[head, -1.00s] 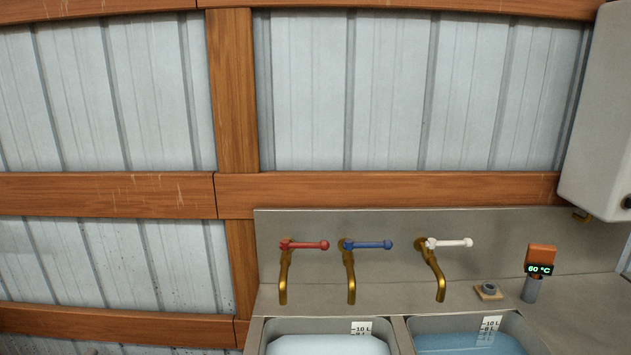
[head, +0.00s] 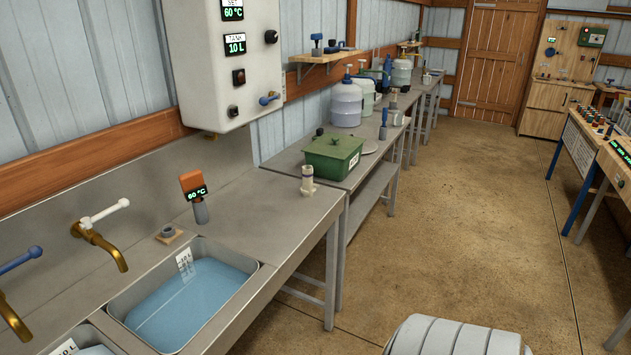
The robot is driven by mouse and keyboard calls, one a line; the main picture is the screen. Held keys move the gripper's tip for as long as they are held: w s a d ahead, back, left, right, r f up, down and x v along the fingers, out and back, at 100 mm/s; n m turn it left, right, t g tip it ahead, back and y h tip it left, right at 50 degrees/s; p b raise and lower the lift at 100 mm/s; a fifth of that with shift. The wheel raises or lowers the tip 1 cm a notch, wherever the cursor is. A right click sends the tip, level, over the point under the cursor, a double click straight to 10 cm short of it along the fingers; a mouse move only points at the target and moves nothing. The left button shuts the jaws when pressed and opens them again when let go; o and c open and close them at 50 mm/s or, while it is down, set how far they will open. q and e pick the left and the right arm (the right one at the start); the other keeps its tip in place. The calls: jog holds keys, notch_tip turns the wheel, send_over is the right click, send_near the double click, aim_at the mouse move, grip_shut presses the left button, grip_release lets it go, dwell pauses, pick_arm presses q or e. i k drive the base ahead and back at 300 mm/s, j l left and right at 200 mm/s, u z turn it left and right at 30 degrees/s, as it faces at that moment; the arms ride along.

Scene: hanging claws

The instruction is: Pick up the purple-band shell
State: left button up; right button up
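A small upright cream cylinder (head: 307,185) stands near the right edge of the steel counter, in front of the green box. It has a darker, perhaps purplish band near its top and looks like the purple-band shell, but it is too small to be sure of the colour. Neither of my grippers is in view.
A sink of blue water (head: 190,304) is at lower left. An orange thermometer (head: 194,184) stands behind it. A green box (head: 333,157) sits on the farther bench, with large bottles (head: 346,104) beyond. Open floor (head: 470,210) lies to the right, before control desks (head: 592,160).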

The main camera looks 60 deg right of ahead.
aim_at(308, 188)
jog(key=z, duration=1.8)
jog(key=i+l+u, duration=0.1)
jog(key=u, duration=0.4)
jog(key=i+l+u, duration=0.2)
jog(key=l+u, duration=0.15)
jog(key=l, duration=0.25)
jog(key=i+l+u, duration=0.2)
jog(key=l, duration=0.15)
jog(key=l+u, duration=0.15)
jog(key=l, duration=0.2)
jog(key=i, duration=0.05)
